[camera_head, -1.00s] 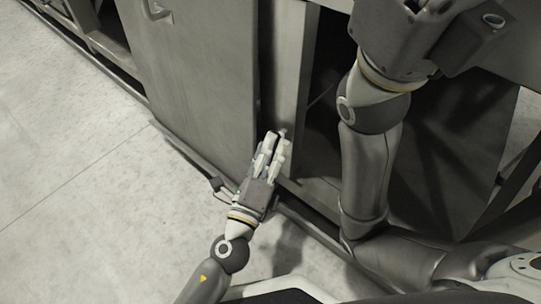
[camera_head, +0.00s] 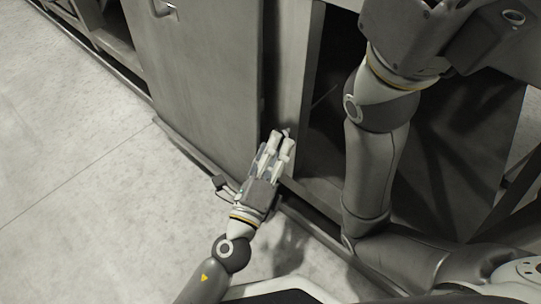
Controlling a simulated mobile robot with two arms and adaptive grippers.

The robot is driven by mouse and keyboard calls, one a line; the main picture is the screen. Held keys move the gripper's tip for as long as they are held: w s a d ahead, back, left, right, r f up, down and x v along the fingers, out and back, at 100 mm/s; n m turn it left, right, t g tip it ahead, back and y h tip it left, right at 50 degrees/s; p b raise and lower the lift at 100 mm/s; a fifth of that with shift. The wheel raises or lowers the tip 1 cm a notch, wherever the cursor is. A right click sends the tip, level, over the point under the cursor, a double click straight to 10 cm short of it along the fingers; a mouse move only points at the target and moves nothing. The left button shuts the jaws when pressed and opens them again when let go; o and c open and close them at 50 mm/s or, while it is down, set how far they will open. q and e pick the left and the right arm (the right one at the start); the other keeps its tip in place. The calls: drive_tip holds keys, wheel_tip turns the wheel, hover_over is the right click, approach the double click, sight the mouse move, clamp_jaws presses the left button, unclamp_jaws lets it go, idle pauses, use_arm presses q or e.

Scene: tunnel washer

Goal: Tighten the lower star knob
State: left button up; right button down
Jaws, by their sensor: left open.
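My left gripper (camera_head: 279,140) is in front of the narrow grey post (camera_head: 292,75) between the closed panel and the dark opening. Its fingers point up and away, toward the lower part of the post. It is open, though its two fingers look close together from this angle. A small pale bit shows at the fingertips; I cannot tell whether it is part of a star knob. No star knob can be made out clearly. My right arm comes in at the right and reaches up; its fingertips are outside the picture.
A large grey panel (camera_head: 200,70) with a handle (camera_head: 163,9) stands left of the post. A dark opening (camera_head: 325,115) lies to the right. A low rail with a small bracket (camera_head: 222,186) runs along the machine's foot. Pale floor (camera_head: 75,160) is clear at left.

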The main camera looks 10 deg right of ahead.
use_arm(q)
drive_tip(key=v, duration=1.2)
idle(0.3)
